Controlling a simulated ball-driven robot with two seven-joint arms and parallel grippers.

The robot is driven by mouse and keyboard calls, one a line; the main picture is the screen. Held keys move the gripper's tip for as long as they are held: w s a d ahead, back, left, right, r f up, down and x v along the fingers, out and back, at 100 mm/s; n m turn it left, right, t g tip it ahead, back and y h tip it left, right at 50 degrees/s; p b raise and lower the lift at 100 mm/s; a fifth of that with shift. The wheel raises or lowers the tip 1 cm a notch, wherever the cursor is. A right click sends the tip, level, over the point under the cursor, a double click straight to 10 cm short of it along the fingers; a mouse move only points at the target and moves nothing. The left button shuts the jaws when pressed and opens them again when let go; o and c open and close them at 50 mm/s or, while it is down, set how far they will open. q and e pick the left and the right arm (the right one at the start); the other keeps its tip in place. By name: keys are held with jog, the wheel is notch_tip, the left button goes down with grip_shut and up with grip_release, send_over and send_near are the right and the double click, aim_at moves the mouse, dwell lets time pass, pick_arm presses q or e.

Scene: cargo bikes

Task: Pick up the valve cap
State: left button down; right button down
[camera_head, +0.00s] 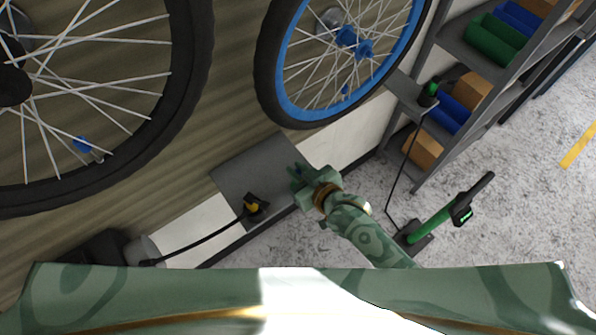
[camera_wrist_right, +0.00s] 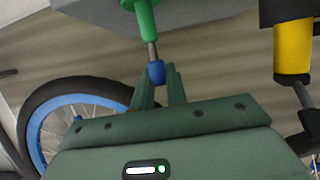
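My right gripper (camera_head: 297,178) is at the right end of a grey shelf board in the head view. In the right wrist view its two fingers (camera_wrist_right: 161,84) stand apart. A small blue piece (camera_wrist_right: 156,72) shows between the fingertips, at the end of a thin metal rod below a green handle-like part (camera_wrist_right: 147,17). It may be the valve cap; I cannot tell for sure, nor whether the fingers touch it. In the head view I cannot make out this piece at the gripper. Another small blue piece (camera_head: 82,145) shows by the left wheel's spokes. My left gripper is out of view.
A blue-rimmed wheel (camera_head: 283,95) hangs above. A rack (camera_head: 462,55) and a green pump (camera_head: 430,227) stand right.

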jog(key=shift+r, duration=0.1)
jog(key=shift+r, duration=0.3)
notch_tip(320, 180, up, 3)
jog(key=shift+a+r+p, duration=0.1)
jog(key=shift+p, duration=0.7)
jog(key=s+a+r+p, duration=0.3)
jog(key=s+r, duration=0.6)
jog(key=s, duration=0.4)
jog(key=s+d+p, duration=0.5)
jog(key=s+d, duration=0.2)
jog(key=s, duration=0.3)
jog(key=shift+s+d, duration=0.15)
jog(key=shift+s, duration=0.05)
